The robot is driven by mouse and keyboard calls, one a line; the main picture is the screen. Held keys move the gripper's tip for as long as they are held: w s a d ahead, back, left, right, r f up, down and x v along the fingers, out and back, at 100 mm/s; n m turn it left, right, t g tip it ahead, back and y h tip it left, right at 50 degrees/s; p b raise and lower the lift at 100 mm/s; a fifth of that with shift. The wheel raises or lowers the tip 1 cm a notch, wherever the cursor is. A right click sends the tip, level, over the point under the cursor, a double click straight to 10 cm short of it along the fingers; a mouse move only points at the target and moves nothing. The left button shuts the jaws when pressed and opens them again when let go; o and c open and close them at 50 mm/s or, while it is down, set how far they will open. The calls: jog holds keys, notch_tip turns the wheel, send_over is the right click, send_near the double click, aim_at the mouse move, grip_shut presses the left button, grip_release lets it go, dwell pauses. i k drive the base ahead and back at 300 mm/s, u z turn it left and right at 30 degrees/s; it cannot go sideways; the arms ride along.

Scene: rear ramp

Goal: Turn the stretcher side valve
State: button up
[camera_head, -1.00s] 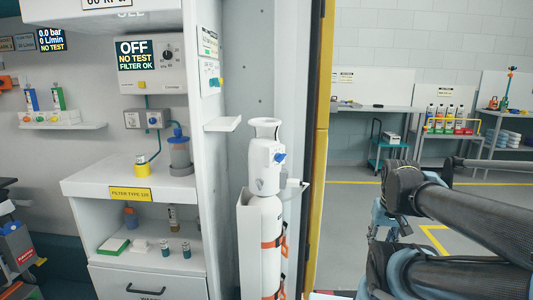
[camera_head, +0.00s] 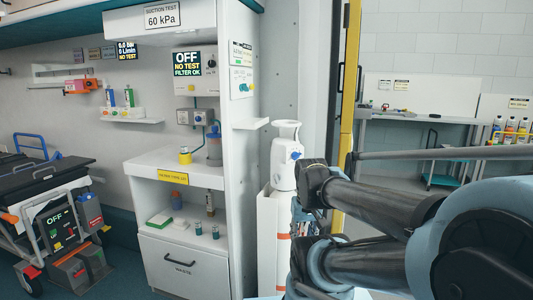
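A stretcher (camera_head: 30,187) with a dark top and grey frame stands at the far left, cut off by the picture edge. A dark box (camera_head: 58,222) on its near side shows OFF, with small coloured controls too small to make out. I cannot tell which part is the side valve. A separate white cylinder (camera_head: 283,170) stands upright by the door post, with a blue knob (camera_head: 296,155) on its head. My arm reaches across the right side, in front of the cylinder's right edge. My gripper cannot be made out, so its state does not show.
A white cabinet (camera_head: 160,210) with a WASTE drawer stands between stretcher and cylinder. The yellow door edge (camera_head: 347,100) is behind my arm. Work tables (camera_head: 400,117) stand beyond. Some dark floor is clear beside the stretcher.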

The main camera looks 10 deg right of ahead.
aim_at(278, 178)
jog(key=u, duration=1.85)
jog(key=k, duration=1.9)
jog(key=z, duration=1.2)
jog(key=i, duration=0.55)
jog(key=u, duration=0.05)
